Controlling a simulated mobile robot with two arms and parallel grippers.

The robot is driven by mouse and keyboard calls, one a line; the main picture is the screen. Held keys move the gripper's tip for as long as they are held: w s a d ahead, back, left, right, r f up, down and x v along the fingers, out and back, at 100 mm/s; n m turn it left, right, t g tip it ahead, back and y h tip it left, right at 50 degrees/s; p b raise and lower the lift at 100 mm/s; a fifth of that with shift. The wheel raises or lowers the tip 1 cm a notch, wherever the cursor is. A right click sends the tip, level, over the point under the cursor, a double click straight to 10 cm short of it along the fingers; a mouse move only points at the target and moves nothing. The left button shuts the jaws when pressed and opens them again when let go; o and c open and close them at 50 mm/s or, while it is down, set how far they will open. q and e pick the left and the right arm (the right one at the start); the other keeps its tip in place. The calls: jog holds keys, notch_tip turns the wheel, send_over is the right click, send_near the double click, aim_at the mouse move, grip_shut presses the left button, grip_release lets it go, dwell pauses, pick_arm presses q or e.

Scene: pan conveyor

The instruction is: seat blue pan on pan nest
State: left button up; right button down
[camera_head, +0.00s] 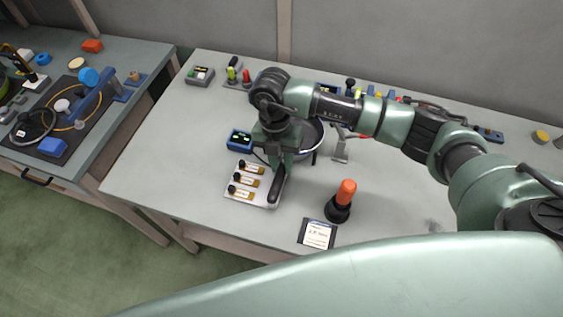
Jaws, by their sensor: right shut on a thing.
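A round dark pan (313,137) with a pale rim shows partly behind my right arm, near the middle of the light table. Its blue colour is hard to make out. A black handle (275,188) reaches from the gripper toward the table's front. My right gripper (280,162) points down and is shut on the pan, apparently at the handle; the fingertips are hard to see. I cannot make out the pan nest or whether the pan touches anything beneath it. My left gripper is not in view.
A white panel with several labelled knobs (238,190) sits close to the gripper's left. A blue meter (239,140), a metal bracket (340,150), an orange-topped black stand (341,203) and a label card (318,235) are nearby.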

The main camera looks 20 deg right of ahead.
jog(key=shift+f, duration=0.15)
jog(key=c, duration=1.1)
grip_release()
jog(key=r, duration=0.2)
jog(key=r+b, duration=0.1)
jog(key=r, duration=0.1)
jog(key=w+r+b, duration=0.1)
jog(key=r, duration=0.1)
jog(key=shift+w+a+r, duration=0.1)
jog(key=shift+a+r, duration=0.05)
jog(key=shift+r, duration=0.75)
